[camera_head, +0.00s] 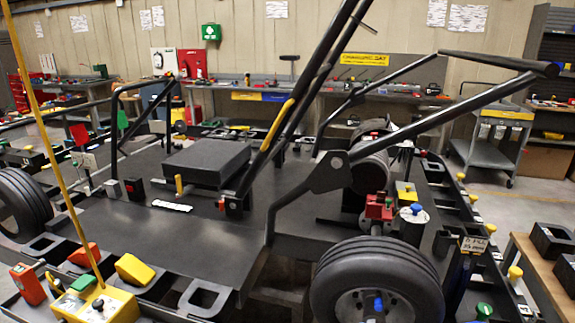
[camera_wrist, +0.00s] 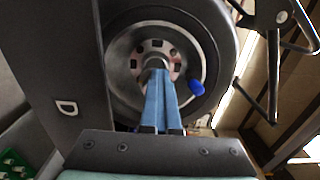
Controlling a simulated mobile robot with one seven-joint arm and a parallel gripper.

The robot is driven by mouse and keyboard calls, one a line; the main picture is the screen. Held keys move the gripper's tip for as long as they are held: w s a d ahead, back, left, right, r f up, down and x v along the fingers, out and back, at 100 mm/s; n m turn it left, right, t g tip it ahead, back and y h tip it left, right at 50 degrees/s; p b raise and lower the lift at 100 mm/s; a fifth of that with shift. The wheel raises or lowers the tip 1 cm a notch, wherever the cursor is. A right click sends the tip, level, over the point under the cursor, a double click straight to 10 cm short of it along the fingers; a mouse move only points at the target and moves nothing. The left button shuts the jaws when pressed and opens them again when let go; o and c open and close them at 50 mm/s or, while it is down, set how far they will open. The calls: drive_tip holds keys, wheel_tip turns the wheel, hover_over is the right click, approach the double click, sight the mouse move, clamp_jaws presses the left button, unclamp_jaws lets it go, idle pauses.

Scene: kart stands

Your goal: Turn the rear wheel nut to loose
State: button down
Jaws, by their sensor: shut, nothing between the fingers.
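A black-tyred wheel with a grey slotted rim (camera_wrist: 123,52) fills the upper middle of the wrist view. The front right wheel (camera_head: 335,283) in the head view also has a blue piece (camera_head: 378,304) at its hub. My gripper (camera_wrist: 157,72) is shut and empty, its blue fingers pointing at the wheel centre. A round grey hub piece (camera_wrist: 156,61) shows just beyond the fingertips; contact cannot be told. A blue knob (camera_wrist: 196,88) sticks out right of the fingers. Which part is the nut, and its turned position, is unclear. My gripper does not show in the head view.
Dark frame bars (camera_wrist: 273,65) stand right of the wheel in the wrist view. A dark panel (camera_wrist: 70,75) is close on the left. In the head view, the flat black kart deck (camera_head: 150,235) lies left of the wheel, and a yellow box (camera_head: 95,305) stands at the lower left.

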drive_tip(key=shift+s+d+f+b, duration=0.15)
drive_tip(key=shift+d+f+b, duration=0.1)
drive_tip(key=shift+f+b, duration=0.25)
drive_tip(key=shift+d+f+b, duration=0.1)
drive_tip(key=shift+f+b, duration=0.3)
drive_tip(key=shift+f, duration=0.05)
drive_tip(key=shift+r, duration=0.3)
drive_tip(key=a+p+v, duration=0.1)
drive_tip(key=v, duration=0.5)
drive_tip(key=shift+f, duration=0.35)
drive_tip(key=shift+p, duration=0.3)
